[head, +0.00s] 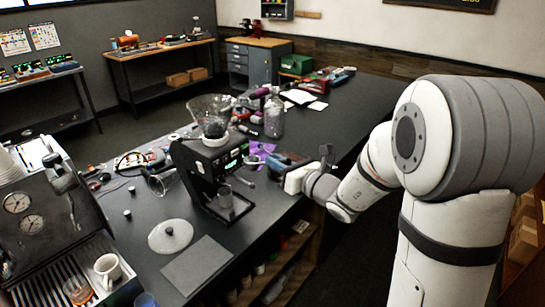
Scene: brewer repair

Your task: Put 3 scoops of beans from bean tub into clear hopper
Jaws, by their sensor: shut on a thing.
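The clear hopper (211,104) is a flared, see-through funnel, open at the top, on the black brewer (205,165). Something dark shows low inside it; I cannot tell whether it is beans. My gripper (277,172) is low over the counter, to the right of the brewer and well apart from the hopper. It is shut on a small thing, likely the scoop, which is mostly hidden. A dark blue-grey container (287,159), possibly the bean tub, is right at the gripper. Its contents cannot be seen.
A translucent round lid (170,236) and a grey mat (198,264) lie in front of the brewer. A clear bottle (273,113) stands behind. An espresso machine (45,215) with a white mug (107,270) is at left.

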